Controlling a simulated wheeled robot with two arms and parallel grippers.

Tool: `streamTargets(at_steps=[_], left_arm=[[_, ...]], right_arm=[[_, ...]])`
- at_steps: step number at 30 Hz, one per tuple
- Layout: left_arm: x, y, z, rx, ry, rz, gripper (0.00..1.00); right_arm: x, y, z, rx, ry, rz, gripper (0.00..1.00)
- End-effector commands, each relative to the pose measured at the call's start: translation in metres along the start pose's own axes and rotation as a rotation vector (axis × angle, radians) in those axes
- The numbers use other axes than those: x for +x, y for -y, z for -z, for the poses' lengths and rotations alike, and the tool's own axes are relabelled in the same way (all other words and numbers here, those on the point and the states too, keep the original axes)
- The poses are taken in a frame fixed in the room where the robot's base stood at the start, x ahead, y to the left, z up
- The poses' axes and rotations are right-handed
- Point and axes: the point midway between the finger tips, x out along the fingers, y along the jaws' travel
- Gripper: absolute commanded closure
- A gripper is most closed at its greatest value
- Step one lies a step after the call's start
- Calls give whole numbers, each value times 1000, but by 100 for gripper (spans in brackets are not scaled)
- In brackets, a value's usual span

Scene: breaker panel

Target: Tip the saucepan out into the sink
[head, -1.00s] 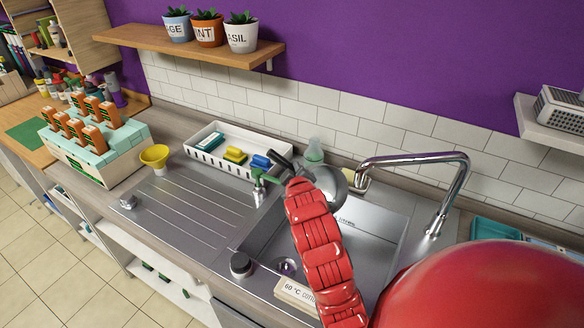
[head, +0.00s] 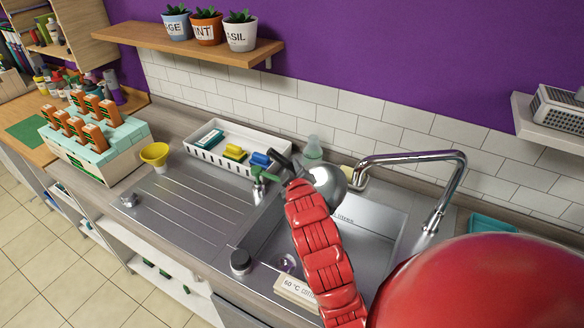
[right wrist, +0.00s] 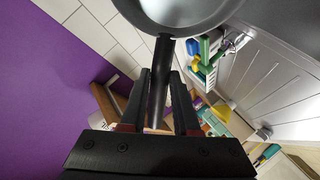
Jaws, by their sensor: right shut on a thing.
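My right gripper (head: 284,166) is at the end of the red arm, above the back left of the sink. In the right wrist view its two fingers (right wrist: 160,82) are shut on the dark handle of the saucepan (right wrist: 180,18). The metal saucepan also shows in the head view (head: 330,183), tilted in the air over the back of the sink (head: 372,222). Its contents cannot be made out. The arm hides part of the basin; the drain shows at its left. My left gripper is not in view.
The tap (head: 455,190) arches over the sink's right side. A soap bottle (head: 312,150) and a white tray (head: 197,152) with sponges stand behind.

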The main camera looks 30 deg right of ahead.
Motion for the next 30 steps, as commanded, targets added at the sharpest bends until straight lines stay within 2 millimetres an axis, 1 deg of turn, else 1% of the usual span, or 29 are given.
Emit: streamTargets(at_steps=[9, 16, 30], left_arm=[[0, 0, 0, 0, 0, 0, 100], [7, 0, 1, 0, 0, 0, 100], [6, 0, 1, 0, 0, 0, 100]], right_arm=[[0, -1, 1, -1, -3, -4, 100], [-5, 0, -1, 1, -18, -20, 100], [-5, 0, -1, 3, -24, -25, 100]])
